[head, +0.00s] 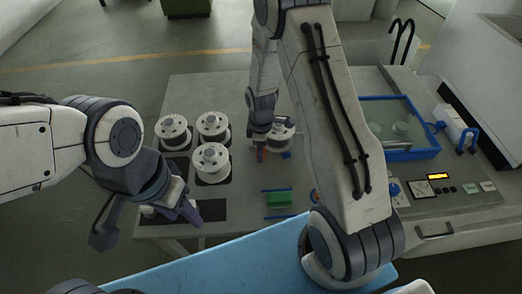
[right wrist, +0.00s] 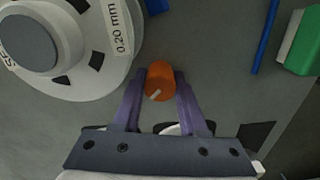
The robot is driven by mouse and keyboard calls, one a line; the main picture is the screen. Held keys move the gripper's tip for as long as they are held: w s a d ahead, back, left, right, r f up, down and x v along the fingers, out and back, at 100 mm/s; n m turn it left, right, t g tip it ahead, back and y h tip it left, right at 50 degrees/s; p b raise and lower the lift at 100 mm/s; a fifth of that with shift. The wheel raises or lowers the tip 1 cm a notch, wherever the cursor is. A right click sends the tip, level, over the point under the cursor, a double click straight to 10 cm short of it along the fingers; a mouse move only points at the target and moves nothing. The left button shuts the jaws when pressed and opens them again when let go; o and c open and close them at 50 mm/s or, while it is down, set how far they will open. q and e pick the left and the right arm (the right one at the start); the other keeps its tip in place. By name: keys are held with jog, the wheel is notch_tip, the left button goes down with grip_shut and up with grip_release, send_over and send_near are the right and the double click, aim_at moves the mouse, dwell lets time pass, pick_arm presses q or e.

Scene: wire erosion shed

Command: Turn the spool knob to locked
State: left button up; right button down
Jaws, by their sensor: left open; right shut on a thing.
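The spool knob is orange with a pale pointer mark and shows in the right wrist view (right wrist: 160,76). Its mark points toward the lower left there. My right gripper (right wrist: 161,88) has its purple fingers on both sides of the knob, closed on it. In the head view the knob is mostly hidden by my right gripper (head: 262,150). A white wire spool (right wrist: 68,45), labelled 0.20 mm, sits right beside the knob; it also shows in the head view (head: 283,140). My left gripper (head: 180,207) is open and empty at the table's front left. No lock marking is readable.
Several white spools (head: 212,160) stand on dark pads left of the knob. A green block (head: 279,198) lies between blue strips in front. A blue-rimmed tank (head: 432,150) and a control panel (head: 440,188) are at the right.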

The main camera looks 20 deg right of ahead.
jog(key=shift+m, duration=0.5)
jog(key=m+b, duration=0.1)
jog(key=m, duration=0.2)
jog(key=shift+m, duration=0.3)
jog(key=m, duration=0.4)
jog(key=shift+m+b, duration=0.3)
jog(key=shift+b, duration=0.1)
jog(key=m, duration=0.4)
jog(key=shift+m+b, duration=0.3)
jog(key=shift+w+m, duration=0.1)
jog(key=shift+m, duration=1.8)
jog(key=shift+r, duration=0.1)
jog(key=c, duration=0.7)
grip_release()
jog(key=shift+c, duration=0.2)
